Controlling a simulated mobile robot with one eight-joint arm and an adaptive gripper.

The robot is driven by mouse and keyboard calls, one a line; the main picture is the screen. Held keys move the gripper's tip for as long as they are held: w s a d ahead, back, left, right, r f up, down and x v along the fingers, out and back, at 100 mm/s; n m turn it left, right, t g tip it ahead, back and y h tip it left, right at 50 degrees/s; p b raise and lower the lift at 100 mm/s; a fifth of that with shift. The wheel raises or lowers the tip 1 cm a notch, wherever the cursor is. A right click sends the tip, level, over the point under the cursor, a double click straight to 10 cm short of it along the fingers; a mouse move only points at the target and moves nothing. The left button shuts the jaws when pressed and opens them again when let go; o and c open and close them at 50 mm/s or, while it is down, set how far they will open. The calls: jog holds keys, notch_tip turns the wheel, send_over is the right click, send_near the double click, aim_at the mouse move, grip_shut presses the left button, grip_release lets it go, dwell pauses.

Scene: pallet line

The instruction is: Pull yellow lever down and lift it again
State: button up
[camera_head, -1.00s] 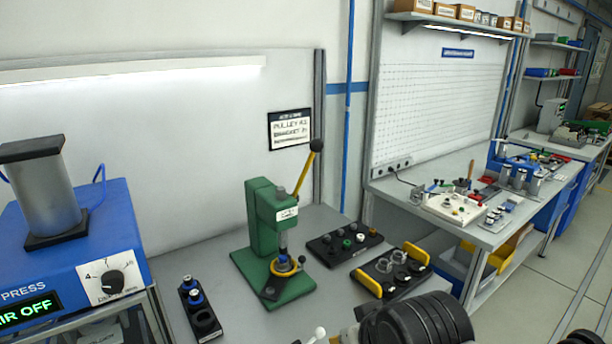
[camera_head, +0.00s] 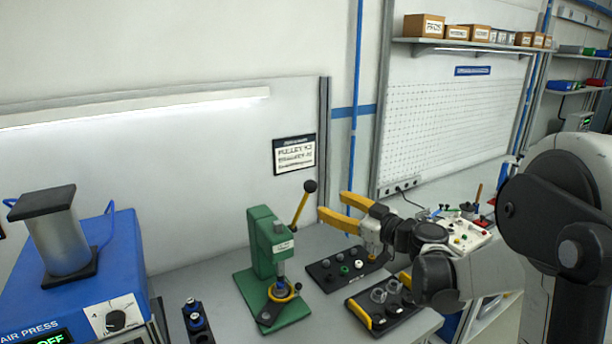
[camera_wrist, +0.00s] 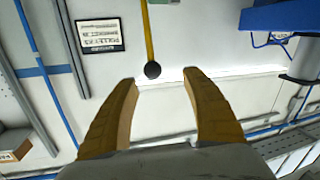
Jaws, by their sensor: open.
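The yellow lever (camera_head: 301,206) with a black ball knob slants up and to the right from the green press (camera_head: 264,240). The knob is at the top, so the lever is raised. My gripper (camera_head: 331,206) has yellow fingers spread open and empty, just to the right of the lever and slightly below its knob in the head view. In the wrist view the lever (camera_wrist: 149,35) enters from the top edge. Its black knob lies beyond and between the open fingertips of my gripper (camera_wrist: 160,82), with no contact seen.
A black tray with small parts (camera_head: 327,276) and a yellow-handled tray (camera_head: 365,311) lie to the right of the press. A black holder (camera_head: 199,338) stands to its left, near the blue air press unit (camera_head: 90,285). A sign (camera_head: 294,154) hangs on the wall behind.

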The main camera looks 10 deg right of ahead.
aim_at(315, 190)
jog(key=shift+t, duration=0.4)
jog(key=x, duration=0.7)
jog(key=d+x, duration=0.1)
jog(key=x, duration=0.3)
jog(key=shift+w+d+r, duration=0.15)
jog(key=shift+w+r, duration=0.1)
jog(key=shift+c, duration=0.4)
jog(key=shift+b, duration=0.3)
grip_shut()
